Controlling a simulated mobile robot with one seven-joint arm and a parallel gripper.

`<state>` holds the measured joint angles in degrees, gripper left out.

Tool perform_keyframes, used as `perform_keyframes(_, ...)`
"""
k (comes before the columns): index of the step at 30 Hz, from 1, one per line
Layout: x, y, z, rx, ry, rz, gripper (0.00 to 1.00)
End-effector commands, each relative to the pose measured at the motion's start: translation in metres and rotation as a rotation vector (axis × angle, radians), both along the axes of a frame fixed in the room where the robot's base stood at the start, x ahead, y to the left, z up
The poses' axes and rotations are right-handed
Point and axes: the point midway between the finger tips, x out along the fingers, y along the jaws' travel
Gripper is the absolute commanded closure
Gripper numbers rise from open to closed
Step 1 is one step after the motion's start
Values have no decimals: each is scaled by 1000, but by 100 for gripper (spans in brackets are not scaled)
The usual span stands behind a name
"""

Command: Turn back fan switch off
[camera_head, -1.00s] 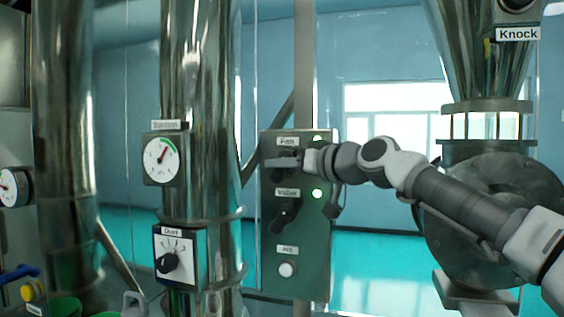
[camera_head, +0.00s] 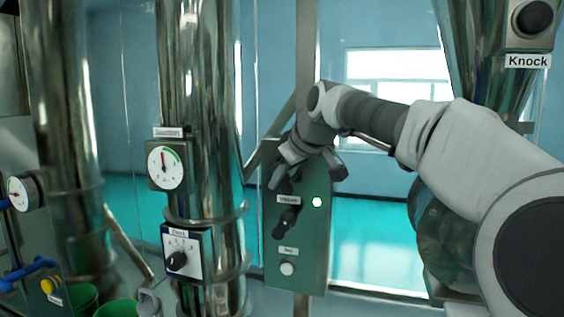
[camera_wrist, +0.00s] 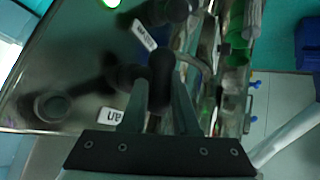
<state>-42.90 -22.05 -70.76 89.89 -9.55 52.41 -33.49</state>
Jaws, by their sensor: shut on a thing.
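The green control panel (camera_head: 310,270) stands in the middle of the head view. My gripper (camera_head: 283,178) is at its upper part, angled down and left across the fan switch's place. The fan switch, its label and its light are hidden there by my gripper and arm. In the wrist view, my gripper (camera_wrist: 160,85) has its two fingers around a dark knob, the fan switch (camera_wrist: 162,64). It is shut on it. The switch's exact setting cannot be read.
Below are the vibrate switch (camera_head: 287,222), a lit green light (camera_head: 317,202) and a round button (camera_head: 287,268). The suction gauge (camera_head: 165,167) and dust dial (camera_head: 181,255) are on the steel pipe at left. The knock button (camera_head: 535,18) is at upper right.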

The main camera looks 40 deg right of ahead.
Motion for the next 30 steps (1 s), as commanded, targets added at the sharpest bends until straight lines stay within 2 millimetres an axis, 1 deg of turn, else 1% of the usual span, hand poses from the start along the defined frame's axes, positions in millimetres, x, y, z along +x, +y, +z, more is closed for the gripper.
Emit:
perform_keyframes(1,0,0,4,-12,25,-1,100)
perform_keyframes(9,1,0,1,-53,102,0,100)
perform_keyframes(25,1,0,-1,-63,119,0,100)
perform_keyframes(26,1,0,-1,-63,119,0,66)
perform_keyframes(27,1,0,-1,-63,119,0,59)
perform_keyframes(30,1,0,-1,-62,119,1,59)
